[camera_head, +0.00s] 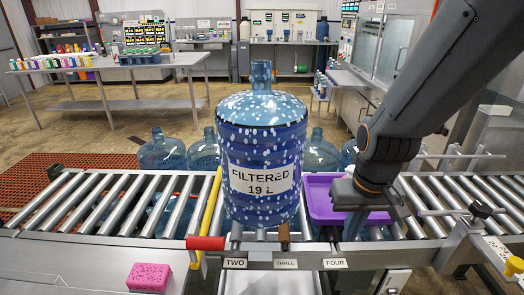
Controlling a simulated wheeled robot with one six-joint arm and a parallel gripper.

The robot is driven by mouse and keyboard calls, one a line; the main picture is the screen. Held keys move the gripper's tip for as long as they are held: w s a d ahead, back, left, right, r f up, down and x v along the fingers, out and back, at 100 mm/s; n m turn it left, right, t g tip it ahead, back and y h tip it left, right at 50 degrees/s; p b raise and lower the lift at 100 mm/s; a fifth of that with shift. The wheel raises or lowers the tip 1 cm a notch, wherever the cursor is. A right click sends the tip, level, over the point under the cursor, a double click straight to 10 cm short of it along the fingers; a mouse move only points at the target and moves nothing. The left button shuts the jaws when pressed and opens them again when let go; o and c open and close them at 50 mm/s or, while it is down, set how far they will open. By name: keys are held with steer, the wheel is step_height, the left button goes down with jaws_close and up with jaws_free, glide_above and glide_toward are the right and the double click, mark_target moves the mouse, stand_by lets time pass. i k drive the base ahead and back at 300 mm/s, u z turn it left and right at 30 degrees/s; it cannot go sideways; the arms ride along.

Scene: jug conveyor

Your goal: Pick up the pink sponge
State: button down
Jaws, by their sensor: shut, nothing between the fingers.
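The pink sponge (149,277), with dark specks on its top, lies on the metal ledge at the front left, below the roller conveyor. My gripper (352,200) is at the right, low over a purple tray (318,207), shut and empty. It is well to the right of the sponge and apart from it, with the big jug between them. My arm partly hides the tray, and the fingertips are hard to make out.
A large blue jug (262,150) labelled "FILTERED 19 L" stands upright at the conveyor's middle. A yellow bar (209,215) with a red handle (205,243) stands right of the sponge. The roller conveyor (100,200) runs across. The ledge around the sponge is clear.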

mark_target(143, 277)
steer(key=u, duration=1.8)
